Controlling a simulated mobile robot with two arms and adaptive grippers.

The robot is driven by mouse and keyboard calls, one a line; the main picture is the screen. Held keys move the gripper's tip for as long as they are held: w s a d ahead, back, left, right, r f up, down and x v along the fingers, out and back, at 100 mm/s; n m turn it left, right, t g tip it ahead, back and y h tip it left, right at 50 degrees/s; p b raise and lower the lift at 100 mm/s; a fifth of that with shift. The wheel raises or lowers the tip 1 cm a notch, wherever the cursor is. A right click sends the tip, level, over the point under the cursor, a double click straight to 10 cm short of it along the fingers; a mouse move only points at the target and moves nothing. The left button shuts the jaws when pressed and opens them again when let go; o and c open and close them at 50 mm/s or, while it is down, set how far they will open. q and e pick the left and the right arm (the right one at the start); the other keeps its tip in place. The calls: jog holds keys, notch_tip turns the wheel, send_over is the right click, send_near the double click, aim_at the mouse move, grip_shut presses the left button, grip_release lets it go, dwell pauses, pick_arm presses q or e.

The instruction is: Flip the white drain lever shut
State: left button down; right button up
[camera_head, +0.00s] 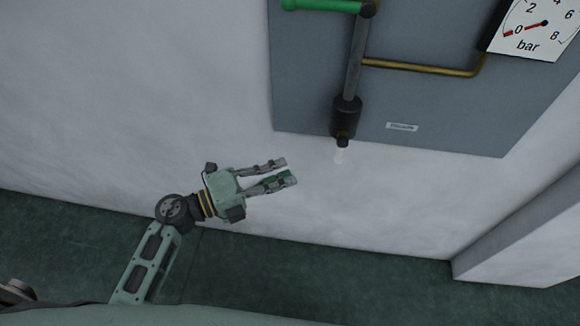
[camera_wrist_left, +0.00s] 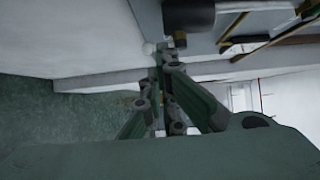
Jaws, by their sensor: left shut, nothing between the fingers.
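A small pale piece (camera_head: 340,157), faint against the white wall, shows just below the dark drain fitting (camera_head: 345,118) at the bottom of the pipe; it may be the white drain lever. In the left wrist view a small whitish rounded piece (camera_wrist_left: 148,48) shows beside the fingertips, near the dark fitting (camera_wrist_left: 188,15). My left gripper (camera_head: 286,171) is shut and empty, pointing right, to the left of and slightly below the pale piece in the head view. It appears apart from it there. My right gripper is not in view.
A grey panel (camera_head: 300,75) carries the pipe, a green handle (camera_head: 318,5), a brass tube (camera_head: 420,68), a small label (camera_head: 402,127) and a bar gauge (camera_head: 535,28). A pale wall ledge (camera_head: 525,235) juts out at right. The dark green floor (camera_head: 330,275) looks clear.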

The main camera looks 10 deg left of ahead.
aim_at(340, 151)
pick_arm(q)
jog(key=p+x, duration=0.2)
jog(key=x, duration=1)
